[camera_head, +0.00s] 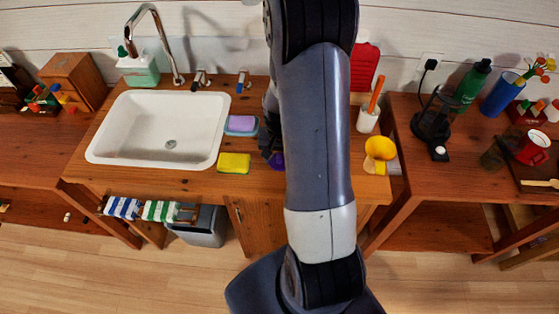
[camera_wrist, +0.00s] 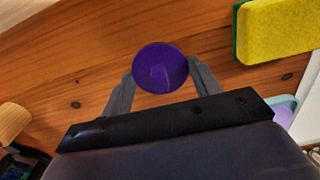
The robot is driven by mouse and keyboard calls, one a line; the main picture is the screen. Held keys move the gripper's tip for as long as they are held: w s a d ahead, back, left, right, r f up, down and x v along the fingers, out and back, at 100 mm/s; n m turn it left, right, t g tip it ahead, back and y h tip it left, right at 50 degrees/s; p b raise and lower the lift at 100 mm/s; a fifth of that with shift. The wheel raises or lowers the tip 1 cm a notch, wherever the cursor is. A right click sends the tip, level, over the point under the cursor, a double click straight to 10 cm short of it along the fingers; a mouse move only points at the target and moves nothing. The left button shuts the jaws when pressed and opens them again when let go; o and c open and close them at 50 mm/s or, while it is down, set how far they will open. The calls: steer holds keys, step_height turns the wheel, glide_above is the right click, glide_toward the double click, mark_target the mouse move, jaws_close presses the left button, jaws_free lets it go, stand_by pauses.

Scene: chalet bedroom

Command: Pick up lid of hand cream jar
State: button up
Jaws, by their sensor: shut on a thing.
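A round purple lid (camera_wrist: 160,68) shows from above in the wrist view, over the wooden counter. My gripper (camera_wrist: 158,76) has one finger on each side of it and is shut on it. In the head view a sliver of the purple lid (camera_head: 277,161) shows beside my arm, near the counter's front. Most of my gripper (camera_head: 270,152) is hidden there behind my arm. No jar body shows under the lid, so I cannot tell whether the two are apart.
A yellow sponge (camera_head: 234,163) and a purple sponge in a dish (camera_head: 241,125) lie left of the lid. The white sink (camera_head: 160,129) is further left.

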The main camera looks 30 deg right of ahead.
steer(key=shift+c, duration=0.6)
steer(key=shift+r, duration=0.1)
